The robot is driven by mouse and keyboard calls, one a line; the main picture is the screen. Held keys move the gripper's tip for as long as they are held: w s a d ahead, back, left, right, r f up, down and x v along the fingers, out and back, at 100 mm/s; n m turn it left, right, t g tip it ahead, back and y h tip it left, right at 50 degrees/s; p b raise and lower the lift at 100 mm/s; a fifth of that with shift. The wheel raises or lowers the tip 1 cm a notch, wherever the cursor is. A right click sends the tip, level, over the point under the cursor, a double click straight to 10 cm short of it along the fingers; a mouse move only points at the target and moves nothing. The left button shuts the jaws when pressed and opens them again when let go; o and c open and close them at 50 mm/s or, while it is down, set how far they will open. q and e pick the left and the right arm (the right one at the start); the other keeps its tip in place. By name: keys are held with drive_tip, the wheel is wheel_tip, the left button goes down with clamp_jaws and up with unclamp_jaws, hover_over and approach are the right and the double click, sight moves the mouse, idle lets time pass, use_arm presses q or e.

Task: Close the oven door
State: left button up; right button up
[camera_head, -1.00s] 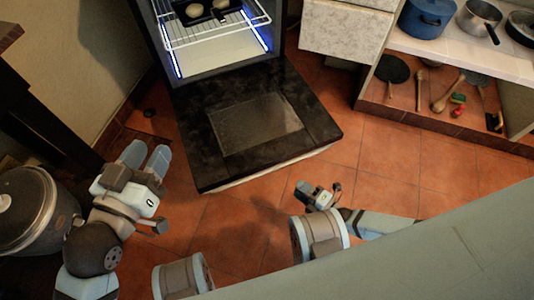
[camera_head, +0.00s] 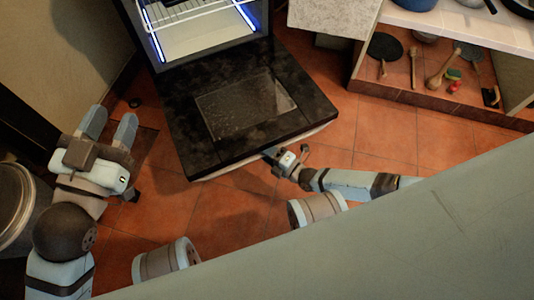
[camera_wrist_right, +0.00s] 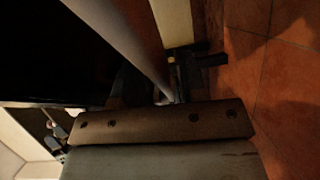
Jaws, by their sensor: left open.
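The oven (camera_head: 198,40) stands at the top of the head view, its lit inside and a wire rack showing. Its black door (camera_head: 178,112), with a dark glass pane, is folded down wide open over the floor. My right gripper (camera_head: 273,155) is at the door's front edge, near its right half; its fingertips seem partly hidden by the edge. Contact cannot be made out. The right wrist view shows a dark surface at left, probably the door, and my dark gripper body (camera_wrist_right: 160,125); the jaws are unclear. My left gripper (camera_head: 110,114) is open and empty, left of the door.
A counter (camera_head: 440,22) with pots stands at the right, above an open shelf (camera_head: 425,78) holding utensils. Tiled floor (camera_head: 385,140) is clear between the door and shelf.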

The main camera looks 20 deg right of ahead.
drive_tip(key=shift+w+a, duration=0.1)
drive_tip(key=shift+w, duration=0.1)
drive_tip(key=shift+c, duration=0.2)
clamp_jaws()
drive_tip(key=shift+r, duration=0.1)
